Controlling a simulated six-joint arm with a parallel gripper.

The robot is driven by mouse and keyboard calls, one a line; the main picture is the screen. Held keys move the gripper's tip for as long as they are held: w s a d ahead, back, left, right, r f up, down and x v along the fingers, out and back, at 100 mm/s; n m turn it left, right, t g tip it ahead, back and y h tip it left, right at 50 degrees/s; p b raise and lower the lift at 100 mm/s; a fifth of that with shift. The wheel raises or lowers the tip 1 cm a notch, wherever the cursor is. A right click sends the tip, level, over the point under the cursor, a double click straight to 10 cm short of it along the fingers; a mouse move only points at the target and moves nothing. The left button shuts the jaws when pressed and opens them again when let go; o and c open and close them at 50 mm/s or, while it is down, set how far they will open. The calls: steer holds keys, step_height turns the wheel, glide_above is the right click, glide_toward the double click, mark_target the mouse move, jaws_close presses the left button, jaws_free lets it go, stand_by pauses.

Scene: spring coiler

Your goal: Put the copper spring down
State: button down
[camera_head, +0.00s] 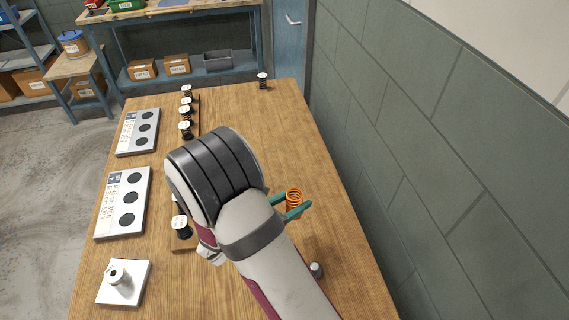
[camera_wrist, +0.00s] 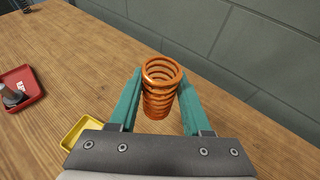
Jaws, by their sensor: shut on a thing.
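The copper spring (camera_head: 294,201) is upright between the two green fingers of my gripper (camera_head: 292,206), towards the right side of the wooden table (camera_head: 285,130). In the wrist view the orange-copper coil (camera_wrist: 159,90) stands between the fingertips of my gripper (camera_wrist: 160,98), which are shut on it. Its lower end is near the table top, but I cannot tell whether it touches the wood. My arm covers part of the table in the head view.
Two white boards with dark round spots (camera_head: 138,131) (camera_head: 122,203) and a white square with a spool (camera_head: 118,282) line the left edge. Dark springs with white tops (camera_head: 186,130) stand behind. A red tray (camera_wrist: 22,86) and yellow tray (camera_wrist: 84,131) are close by. A grey wall (camera_head: 430,150) bounds the right.

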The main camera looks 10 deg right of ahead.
steer(key=w+d+r+n+t+y, duration=0.2)
steer(key=w+d, duration=0.4)
steer(key=w, duration=0.5)
steer(key=w+d+r+n+t+y, duration=0.25)
steer(key=w+d, duration=0.35)
steer(key=w, duration=0.6)
steer(key=shift+g+h, duration=0.25)
steer(key=shift+g, duration=0.2)
steer(key=w+a+f, duration=0.2)
steer(key=a+f, duration=0.1)
steer(key=w+a+f, duration=0.2)
steer(key=a+f, duration=0.1)
steer(key=f, duration=0.1)
steer(key=w+a+f, duration=0.2)
steer(key=a+f, duration=0.1)
steer(key=f, duration=0.1)
steer(key=shift+w+a+f, duration=0.1)
steer(key=shift+w+f, duration=0.05)
steer(key=shift+f, duration=0.25)
steer(key=shift+c, duration=1.8)
jaws_free()
steer(key=shift+f, duration=0.1)
